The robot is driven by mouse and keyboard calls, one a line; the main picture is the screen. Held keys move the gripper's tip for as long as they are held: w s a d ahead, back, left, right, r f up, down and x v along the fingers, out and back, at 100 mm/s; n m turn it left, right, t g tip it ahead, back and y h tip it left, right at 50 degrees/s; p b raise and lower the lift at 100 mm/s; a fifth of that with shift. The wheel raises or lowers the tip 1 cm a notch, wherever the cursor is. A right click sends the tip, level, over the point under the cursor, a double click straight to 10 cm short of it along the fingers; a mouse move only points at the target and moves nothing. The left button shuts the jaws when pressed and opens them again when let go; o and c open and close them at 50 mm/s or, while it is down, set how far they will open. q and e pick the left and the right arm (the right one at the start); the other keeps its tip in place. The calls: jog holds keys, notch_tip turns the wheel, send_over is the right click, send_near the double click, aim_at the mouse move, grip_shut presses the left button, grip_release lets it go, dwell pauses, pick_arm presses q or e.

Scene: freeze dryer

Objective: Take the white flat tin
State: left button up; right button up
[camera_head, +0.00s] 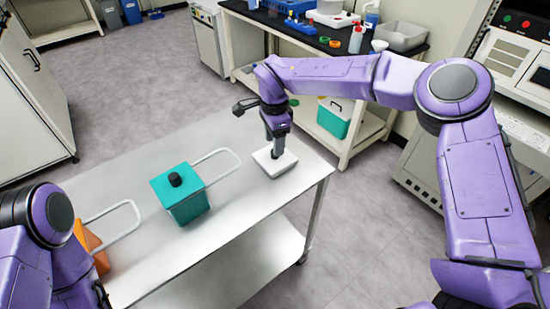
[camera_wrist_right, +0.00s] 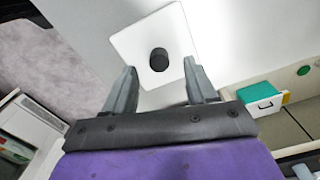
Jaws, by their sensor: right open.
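The white flat tin (camera_head: 265,163) lies near the right end of the steel table, and it also shows in the right wrist view (camera_wrist_right: 135,42) with a black round knob (camera_wrist_right: 159,59) on its top. My right gripper (camera_head: 277,152) is right over the tin, pointing down. In the right wrist view its two fingers (camera_wrist_right: 160,82) are apart, with the knob just beyond and between their tips. I cannot tell whether the fingers touch the tin. My left arm (camera_head: 40,240) is at the lower left, and its gripper is not visible.
An orange box (camera_head: 90,243) with a handle is at the left, partly behind my left arm. A lab bench (camera_head: 285,30) with bottles and a grey bin stands behind. The table between boxes and tin is clear.

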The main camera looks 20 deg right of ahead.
notch_tip(320, 180, down, 4)
jog(key=shift+r, duration=0.15)
grip_shut()
jog(key=shift+r, duration=0.1)
